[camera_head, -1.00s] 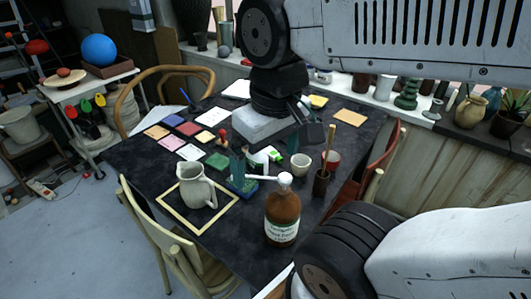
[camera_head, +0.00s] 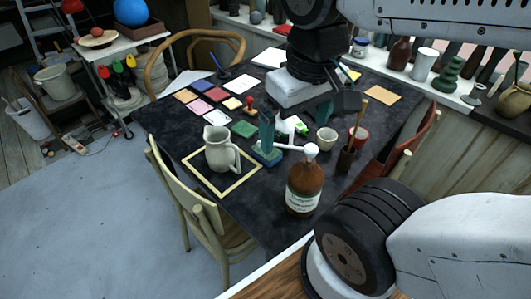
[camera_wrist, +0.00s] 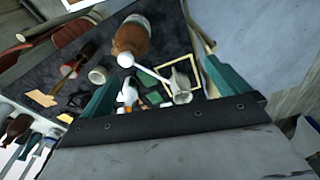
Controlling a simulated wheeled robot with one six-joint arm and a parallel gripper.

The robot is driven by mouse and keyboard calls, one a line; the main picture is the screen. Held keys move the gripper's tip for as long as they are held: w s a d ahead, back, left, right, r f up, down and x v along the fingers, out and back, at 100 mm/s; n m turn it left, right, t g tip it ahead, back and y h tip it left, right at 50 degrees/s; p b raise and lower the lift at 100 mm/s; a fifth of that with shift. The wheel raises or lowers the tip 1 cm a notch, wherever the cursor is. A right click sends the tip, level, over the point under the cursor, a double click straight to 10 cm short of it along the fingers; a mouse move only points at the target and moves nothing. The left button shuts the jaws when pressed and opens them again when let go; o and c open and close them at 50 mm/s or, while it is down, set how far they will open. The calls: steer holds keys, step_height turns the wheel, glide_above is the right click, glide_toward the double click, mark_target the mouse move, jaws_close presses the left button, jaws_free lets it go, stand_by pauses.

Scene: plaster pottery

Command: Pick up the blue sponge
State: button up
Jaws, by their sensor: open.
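The blue sponge (camera_head: 269,160), with a greenish top, lies on the dark table between the pitcher (camera_head: 219,151) and the brown bottle (camera_head: 304,190). My gripper (camera_head: 295,133) is open and empty above the table, with teal fingers. In the head view one finger overlaps the far edge of the sponge; I cannot tell the height gap. In the wrist view the open fingers (camera_wrist: 162,95) frame the table, with the brown bottle (camera_wrist: 131,38) and pitcher (camera_wrist: 180,84) beyond them. I cannot clearly make out the sponge there.
The bottle's white spout points left over the sponge. A pale square frame (camera_head: 244,183) surrounds the pitcher. A cup (camera_head: 326,139), a brush holder (camera_head: 345,160) and a red cup (camera_head: 359,137) stand right. Colored tiles lie at the back left. Chairs flank the table.

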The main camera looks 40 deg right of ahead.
steer(key=shift+w, duration=0.15)
steer(key=c, duration=0.3)
steer(key=n+g, duration=0.1)
steer(key=n, duration=0.1)
glide_above(270, 159)
steer(key=a, duration=0.2)
step_height(270, 159, down, 14)
steer(key=w+d+f, duration=0.1)
steer(key=f, duration=0.1)
steer(key=w+d+f, duration=0.1)
steer(key=f, duration=0.2)
steer(key=w+d+f, duration=0.1)
steer(key=w+f, duration=0.1)
steer(key=f, duration=0.1)
steer(key=shift+d, duration=0.15)
steer(key=shift+d+f, duration=0.1)
steer(key=shift+f, duration=4.05)
